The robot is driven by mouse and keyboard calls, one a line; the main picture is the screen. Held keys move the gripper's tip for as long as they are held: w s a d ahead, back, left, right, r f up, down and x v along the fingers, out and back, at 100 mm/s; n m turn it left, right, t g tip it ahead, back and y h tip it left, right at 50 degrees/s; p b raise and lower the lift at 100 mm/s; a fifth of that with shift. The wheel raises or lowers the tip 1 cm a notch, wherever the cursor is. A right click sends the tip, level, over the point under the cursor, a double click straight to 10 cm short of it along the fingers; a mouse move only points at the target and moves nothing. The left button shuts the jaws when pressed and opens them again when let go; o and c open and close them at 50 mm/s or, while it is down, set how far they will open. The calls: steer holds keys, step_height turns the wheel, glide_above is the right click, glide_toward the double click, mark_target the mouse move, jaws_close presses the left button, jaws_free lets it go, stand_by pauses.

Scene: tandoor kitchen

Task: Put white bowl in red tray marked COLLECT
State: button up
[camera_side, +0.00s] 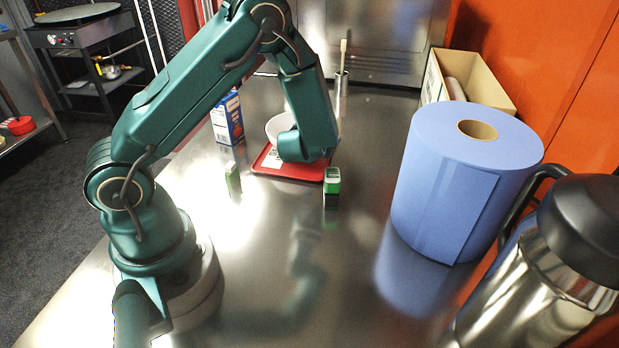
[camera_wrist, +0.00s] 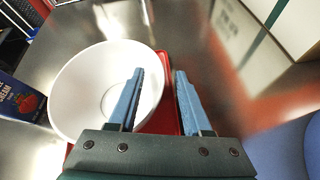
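The white bowl (camera_side: 277,127) shows beside my forearm in the side view, partly hidden by it. In the wrist view the bowl (camera_wrist: 85,90) is upright and appears empty. The red tray (camera_side: 310,172) lies under my wrist, with a white label partly visible; its red edge shows around the bowl in the wrist view (camera_wrist: 167,120). The bowl overlaps the tray; whether it rests flat on it I cannot tell. My gripper (camera_wrist: 159,75) is open, one blue finger over the bowl's inside, the other outside its rim. The fingers are hidden in the side view.
A blue carton (camera_side: 228,118) stands left of the bowl. A blue paper roll (camera_side: 460,185), a steel flask (camera_side: 540,290) and a cardboard box (camera_side: 490,85) occupy the right. The front middle of the steel counter is clear.

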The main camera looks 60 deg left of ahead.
steer(key=shift+r, duration=0.15)
steer(key=v, duration=1.1)
steer(key=s+a+r+n+g, duration=0.1)
steer(key=s+n+g, duration=0.2)
steer(key=s+n, duration=0.45)
steer(key=s+r+n+g, duration=0.2)
steer(key=s+n+g, duration=0.15)
steer(key=n, duration=0.65)
steer(key=s+d+r+n+t+h, duration=0.1)
steer(key=d+r+n+h, duration=0.1)
steer(key=d+n+h, duration=0.2)
steer(key=s+d+r+n+t+h, duration=0.1)
steer(key=s+d+r+n+h, duration=0.1)
steer(key=d+n+h, duration=0.2)
steer(key=d+n, duration=0.3)
steer(key=n, duration=0.1)
steer(key=shift+r+n+t, duration=0.2)
steer(key=shift+n+t, duration=0.15)
